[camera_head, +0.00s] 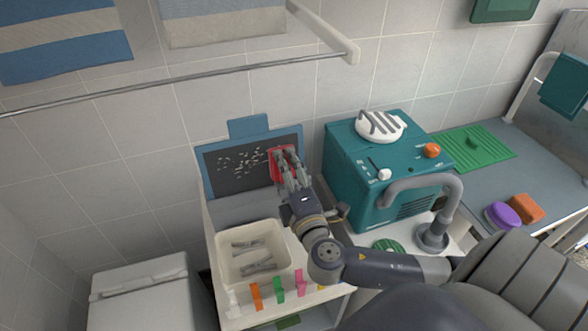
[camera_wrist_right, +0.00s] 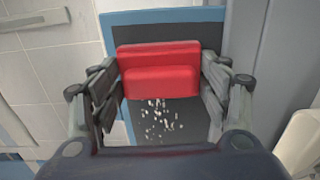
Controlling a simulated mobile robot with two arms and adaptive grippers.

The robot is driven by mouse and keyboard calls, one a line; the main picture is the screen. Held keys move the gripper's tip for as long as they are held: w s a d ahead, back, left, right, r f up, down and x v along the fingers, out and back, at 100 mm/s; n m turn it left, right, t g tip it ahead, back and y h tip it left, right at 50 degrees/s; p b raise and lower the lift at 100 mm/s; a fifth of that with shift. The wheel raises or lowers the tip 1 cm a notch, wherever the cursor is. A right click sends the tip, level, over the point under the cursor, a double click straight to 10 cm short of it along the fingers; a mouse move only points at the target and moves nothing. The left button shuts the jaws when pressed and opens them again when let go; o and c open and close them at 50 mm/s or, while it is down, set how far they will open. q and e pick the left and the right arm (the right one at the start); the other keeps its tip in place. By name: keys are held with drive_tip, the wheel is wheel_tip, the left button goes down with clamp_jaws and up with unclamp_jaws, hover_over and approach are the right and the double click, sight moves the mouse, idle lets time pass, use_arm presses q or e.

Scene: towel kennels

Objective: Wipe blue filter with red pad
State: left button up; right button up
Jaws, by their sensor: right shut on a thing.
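The blue filter (camera_head: 248,127) stands upright against the tiled wall, a blue frame around a dark panel. Many pale specks lie on the dark panel, left of the red pad. My right gripper (camera_head: 284,160) is shut on the red pad (camera_head: 277,168) at the right part of the panel. In the right wrist view the red pad (camera_wrist_right: 160,65) sits between the two fingers, in front of the dark panel, with specks below it. I cannot tell whether the pad touches the panel. My left gripper is not in view.
A cream bin (camera_head: 224,264) with grey pegs inside stands in front of the filter, with coloured clips along the front edge. A teal machine (camera_head: 345,178) stands close on the right. A metal rail (camera_head: 150,86) crosses above. A white cabinet (camera_head: 135,295) is at lower left.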

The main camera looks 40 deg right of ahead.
drive_tip(key=shift+w+a, duration=0.65)
drive_tip(key=shift+a, duration=1.7)
drive_tip(key=shift+w+a, duration=0.7)
drive_tip(key=shift+a, duration=1.6)
drive_tip(key=shift+w+a, duration=0.65)
drive_tip(key=shift+a, duration=1.7)
drive_tip(key=shift+s, duration=0.1)
drive_tip(key=shift+v, duration=2.95)
drive_tip(key=v, duration=0.3)
drive_tip(key=shift+b, duration=0.3)
drive_tip(key=shift+r, duration=0.15)
